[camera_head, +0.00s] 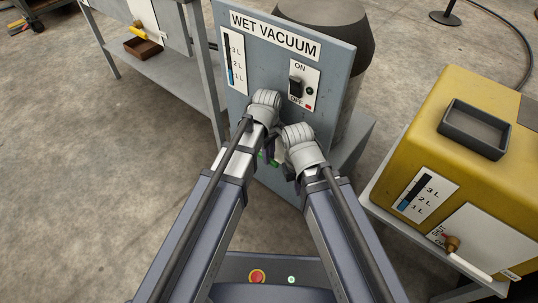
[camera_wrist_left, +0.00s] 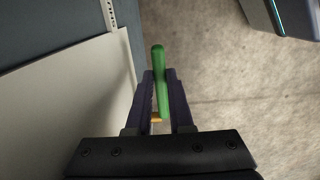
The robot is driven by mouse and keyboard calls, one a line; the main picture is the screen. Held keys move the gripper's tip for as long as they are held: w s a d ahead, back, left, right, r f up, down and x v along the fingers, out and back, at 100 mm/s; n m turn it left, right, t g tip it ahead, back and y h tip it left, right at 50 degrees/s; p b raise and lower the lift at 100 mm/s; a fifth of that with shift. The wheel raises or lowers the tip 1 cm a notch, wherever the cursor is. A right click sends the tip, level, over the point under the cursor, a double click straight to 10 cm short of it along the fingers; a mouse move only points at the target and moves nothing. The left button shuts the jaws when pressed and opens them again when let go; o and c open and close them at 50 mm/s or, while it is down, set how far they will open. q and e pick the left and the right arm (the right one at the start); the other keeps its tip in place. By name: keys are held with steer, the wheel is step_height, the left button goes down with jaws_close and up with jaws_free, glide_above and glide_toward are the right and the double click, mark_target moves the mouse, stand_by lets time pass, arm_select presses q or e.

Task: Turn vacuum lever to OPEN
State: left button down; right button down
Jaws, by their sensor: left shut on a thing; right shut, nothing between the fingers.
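The grey-blue panel labelled WET VACUUM (camera_head: 330,125) stands ahead of me. A green lever (camera_head: 273,162) shows low in front of it, mostly hidden by my wrists. My left gripper (camera_head: 267,152) is at this lever. In the left wrist view the green lever (camera_wrist_left: 159,70) lies between the two dark fingers of my left gripper (camera_wrist_left: 160,95), which are shut on it. A small brass-coloured part (camera_wrist_left: 156,117) shows below it. My right gripper (camera_head: 289,172) is shut and empty, just right of the lever. Lever position markings are hidden.
The panel carries a black ON/OFF switch (camera_head: 295,87) and a level gauge (camera_head: 234,62). A yellow tank (camera_head: 460,120) with a tray (camera_head: 474,130) and brass valve (camera_head: 452,243) stands right. A grey bench (camera_head: 165,75) stands left. Open floor lies at lower left.

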arm_select(q)
steer(key=shift+w+a+r+g+h+p, duration=0.2)
steer(key=shift+r+g+h, duration=0.1)
steer(key=shift+h, duration=0.1)
steer(key=shift+w+a+r+g+h+p, duration=0.1)
steer(key=shift+r+g+h+p, duration=0.1)
steer(key=shift+r+h, duration=0.15)
steer(key=shift+w+a+r+g+h, duration=0.2)
steer(key=shift+r+g+h, duration=0.1)
steer(key=shift+g+h, duration=0.3)
steer(key=shift+w+a+r+g+h+b, duration=0.2)
steer(key=shift+a+r+g+h+b, duration=0.2)
steer(key=shift+h, duration=0.3)
steer(key=shift+w+a+r+g+h+b, duration=0.25)
steer(key=shift+r+g+h, duration=0.25)
steer(key=shift+h, duration=0.15)
steer(key=c, duration=0.8)
jaws_free()
steer(key=shift+s, duration=0.1)
steer(key=p+v, duration=0.6)
steer(key=v, duration=0.1)
steer(key=shift+a+r, duration=0.25)
steer(key=shift+r, duration=0.05)
